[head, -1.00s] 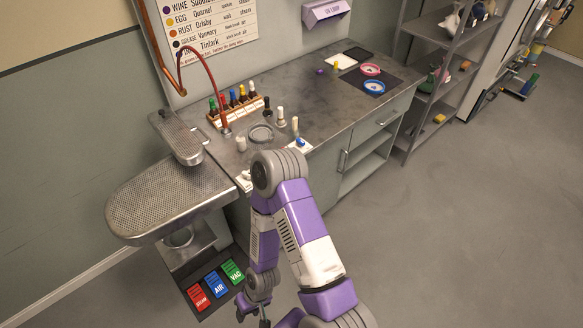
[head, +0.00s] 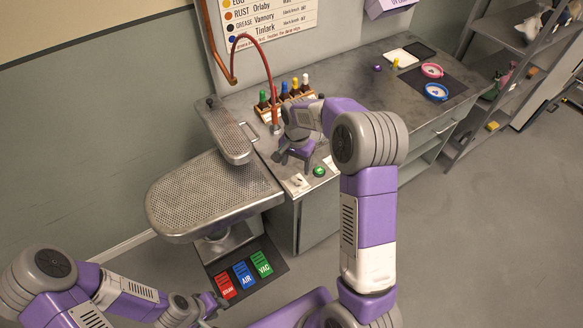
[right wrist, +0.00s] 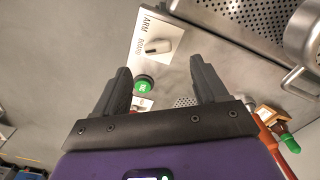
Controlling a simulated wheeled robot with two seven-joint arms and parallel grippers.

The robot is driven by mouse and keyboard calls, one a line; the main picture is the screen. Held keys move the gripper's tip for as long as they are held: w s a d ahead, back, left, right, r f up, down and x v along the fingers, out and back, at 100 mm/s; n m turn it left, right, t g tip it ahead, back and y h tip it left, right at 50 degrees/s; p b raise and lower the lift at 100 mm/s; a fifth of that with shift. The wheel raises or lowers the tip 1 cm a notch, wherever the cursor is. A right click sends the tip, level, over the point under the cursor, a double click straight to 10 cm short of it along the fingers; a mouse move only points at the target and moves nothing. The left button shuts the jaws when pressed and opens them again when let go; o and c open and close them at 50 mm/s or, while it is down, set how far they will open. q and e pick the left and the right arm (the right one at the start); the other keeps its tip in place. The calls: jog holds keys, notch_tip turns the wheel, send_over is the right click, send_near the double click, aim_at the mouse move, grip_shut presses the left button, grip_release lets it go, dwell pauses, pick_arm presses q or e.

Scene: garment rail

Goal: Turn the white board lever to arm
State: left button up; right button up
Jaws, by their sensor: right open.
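The white board lever sits on a white plate (head: 298,184) at the counter's front left corner in the head view. In the right wrist view the lever (right wrist: 158,44) is a pale knob with a dark mark, on a plate (right wrist: 148,28) lettered ARM and BOARD. My right gripper (head: 295,160) is open and empty above the counter, just behind the plate in the head view. In the right wrist view the lever lies beyond its spread fingertips (right wrist: 160,68), apart from them. My left gripper (head: 212,306) is low at the bottom left; its jaws are too small to read.
A green button (head: 319,171) is beside the lever plate and shows between my right fingers (right wrist: 144,84). The perforated pressing board (head: 210,195) is to the left. A bottle rack (head: 290,103) and red hose (head: 270,75) stand behind. Red, blue and green pedals (head: 243,273) lie below.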

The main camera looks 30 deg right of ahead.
aim_at(297, 179)
jog(key=shift+s+d+f+b, duration=0.1)
jog(key=shift+f+b, duration=0.1)
jog(key=shift+f, duration=1.6)
jog(key=shift+s+f+b, duration=0.1)
jog(key=shift+f+b, duration=0.1)
jog(key=shift+f, duration=1.55)
jog(key=c, duration=1.1)
jog(key=shift+o, duration=0.2)
